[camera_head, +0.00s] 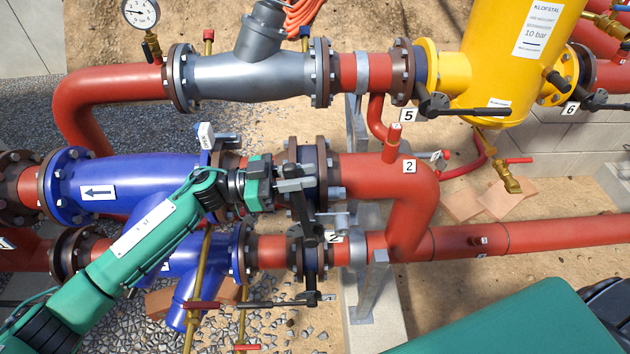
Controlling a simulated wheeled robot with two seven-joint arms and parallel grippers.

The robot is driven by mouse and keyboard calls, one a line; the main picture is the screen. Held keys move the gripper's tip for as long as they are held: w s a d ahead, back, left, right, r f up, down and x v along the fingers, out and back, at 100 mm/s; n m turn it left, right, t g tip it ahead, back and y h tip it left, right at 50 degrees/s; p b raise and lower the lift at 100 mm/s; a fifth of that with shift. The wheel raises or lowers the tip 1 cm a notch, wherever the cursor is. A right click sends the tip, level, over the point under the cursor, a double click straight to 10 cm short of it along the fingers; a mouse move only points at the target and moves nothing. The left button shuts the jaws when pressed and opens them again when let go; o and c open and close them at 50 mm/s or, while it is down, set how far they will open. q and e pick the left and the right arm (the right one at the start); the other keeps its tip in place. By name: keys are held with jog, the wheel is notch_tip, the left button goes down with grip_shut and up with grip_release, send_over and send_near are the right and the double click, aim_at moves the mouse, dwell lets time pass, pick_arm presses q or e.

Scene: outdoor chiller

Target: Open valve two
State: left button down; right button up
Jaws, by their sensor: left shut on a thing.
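Valve two sits in the upper middle pipe between brown flanges. Its black lever (304,218) stands in front of it, with a white plate (335,238) beside the lower end that seems to read 2 and is partly covered. My left gripper (295,183) comes in from the lower left on my green arm. It is shut on the upper part of the black lever, and its grey fingers hide that part. My right gripper is not in view.
A second valve lever (272,304) lies level below. Valve five's lever (465,110) is at upper right beside the yellow tank (515,60). Red pipes and blue fittings (120,180) crowd around my arm.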

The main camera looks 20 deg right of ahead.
pick_arm(q)
jog(key=w+a+f+g+h+b, duration=0.1)
jog(key=w+a+f+h+b, duration=0.2)
jog(key=a+b, duration=0.6)
jog(key=shift+a+g+h, duration=0.3)
jog(key=shift+a+h, duration=0.35)
jog(key=shift+h, duration=0.55)
jog(key=shift+f, duration=0.1)
